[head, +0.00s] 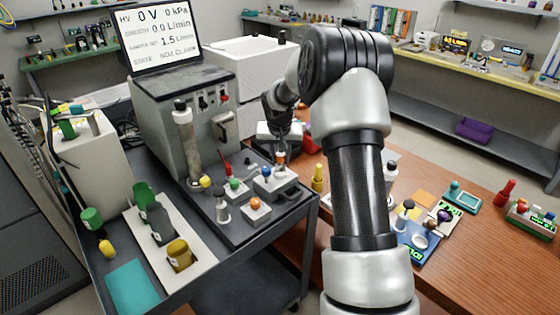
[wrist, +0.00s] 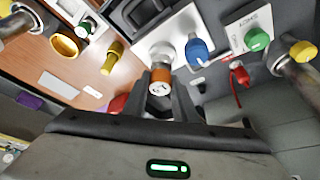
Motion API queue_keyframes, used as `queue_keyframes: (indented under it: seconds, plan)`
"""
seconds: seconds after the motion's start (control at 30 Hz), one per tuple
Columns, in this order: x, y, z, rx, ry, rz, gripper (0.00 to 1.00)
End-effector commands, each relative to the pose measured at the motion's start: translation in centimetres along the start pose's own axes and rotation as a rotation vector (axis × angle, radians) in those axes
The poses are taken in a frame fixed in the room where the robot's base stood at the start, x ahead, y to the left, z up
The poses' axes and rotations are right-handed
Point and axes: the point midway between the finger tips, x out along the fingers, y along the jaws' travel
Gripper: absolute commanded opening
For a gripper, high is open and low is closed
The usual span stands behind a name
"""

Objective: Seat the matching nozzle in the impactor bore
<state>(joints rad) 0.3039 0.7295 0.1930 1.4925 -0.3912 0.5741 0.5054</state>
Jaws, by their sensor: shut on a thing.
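My gripper (head: 281,150) is shut on a small nozzle with an orange-brown band and a pale marked end face (wrist: 160,84). In the wrist view it sits between the two dark fingers. A silver cylindrical part (wrist: 162,56) shows directly behind it; I cannot tell if this belongs to the nozzle or to the block. The light grey block (head: 276,182) with a blue knob (head: 266,173) lies under my gripper on the cart's dark plate; the knob also shows in the wrist view (wrist: 197,54). The bore is hidden, and I cannot tell whether the nozzle touches the block.
A green knob (head: 234,184), an orange knob (head: 255,203) and a grey post (head: 222,208) stand close by on the plate. A yellow part (head: 318,178) stands on the wooden table (head: 470,240) to the right. The instrument (head: 190,115) rises behind.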

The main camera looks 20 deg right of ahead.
Motion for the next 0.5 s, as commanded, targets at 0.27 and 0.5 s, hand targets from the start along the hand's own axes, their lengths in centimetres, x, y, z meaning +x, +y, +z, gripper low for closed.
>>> queue_keyframes:
  seconds: [0.27, 0.5]
  plan:
    - [1.8, 0.0, 0.7, -0.001, 0.001, -0.001, 0.01]
    - [2.3, 0.0, 0.9, -0.001, 0.001, 0.0, 0.01]
